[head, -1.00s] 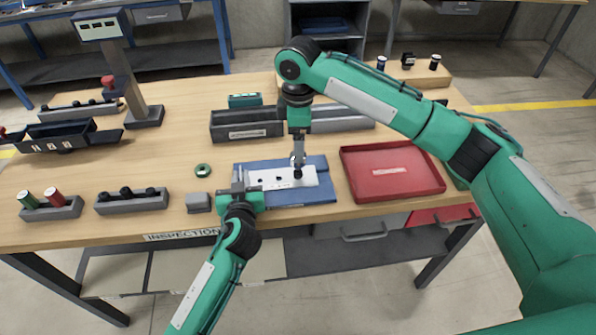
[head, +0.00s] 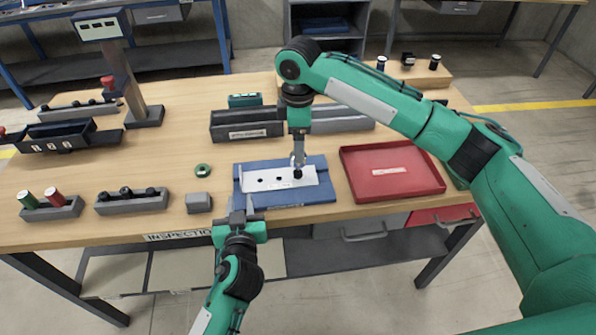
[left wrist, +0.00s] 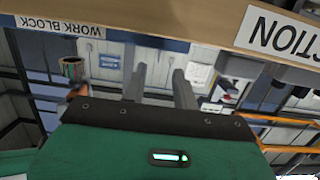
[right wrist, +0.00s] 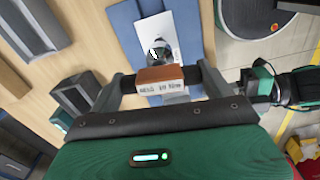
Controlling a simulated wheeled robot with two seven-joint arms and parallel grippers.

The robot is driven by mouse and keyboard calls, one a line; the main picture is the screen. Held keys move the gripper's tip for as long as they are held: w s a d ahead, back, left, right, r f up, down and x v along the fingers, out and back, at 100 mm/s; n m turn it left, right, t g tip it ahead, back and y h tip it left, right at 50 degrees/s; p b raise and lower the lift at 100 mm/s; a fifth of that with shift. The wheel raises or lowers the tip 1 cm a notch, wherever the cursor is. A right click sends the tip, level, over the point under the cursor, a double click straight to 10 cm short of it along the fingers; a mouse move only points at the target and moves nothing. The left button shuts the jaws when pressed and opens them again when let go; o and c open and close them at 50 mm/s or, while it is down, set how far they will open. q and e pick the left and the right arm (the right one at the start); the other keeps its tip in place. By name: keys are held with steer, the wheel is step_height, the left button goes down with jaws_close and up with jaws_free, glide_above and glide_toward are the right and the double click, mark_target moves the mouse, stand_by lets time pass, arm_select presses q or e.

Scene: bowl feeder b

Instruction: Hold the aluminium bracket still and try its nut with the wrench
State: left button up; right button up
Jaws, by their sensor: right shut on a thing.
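The aluminium bracket (head: 262,181) is a pale plate with dark holes, lying on a blue mat (head: 316,199). The wrench (head: 298,156) stands upright over the bracket's right part, its lower end at the dark nut (head: 298,174); I cannot tell how it sits on it. My right gripper (head: 299,134) is shut on the wrench; in the right wrist view, its brown block (right wrist: 161,78) is between the fingers. My left gripper (head: 242,212) is at the mat's front edge, clear of the bracket. Its fingers stand apart and empty in the left wrist view (left wrist: 159,85).
A red tray (head: 355,190) stands right of the mat. A small grey block (head: 198,202) and a green ring (head: 203,170) lie to the left. Dark bins (head: 245,134) stand behind. The table's front edge is close to my left gripper.

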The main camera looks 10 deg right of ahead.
arm_select(q)
steer(key=s+a+b, duration=0.1)
steer(key=s+a, duration=0.4)
steer(key=s, duration=0.4)
steer(key=shift+r, duration=0.2)
stand_by(0.6)
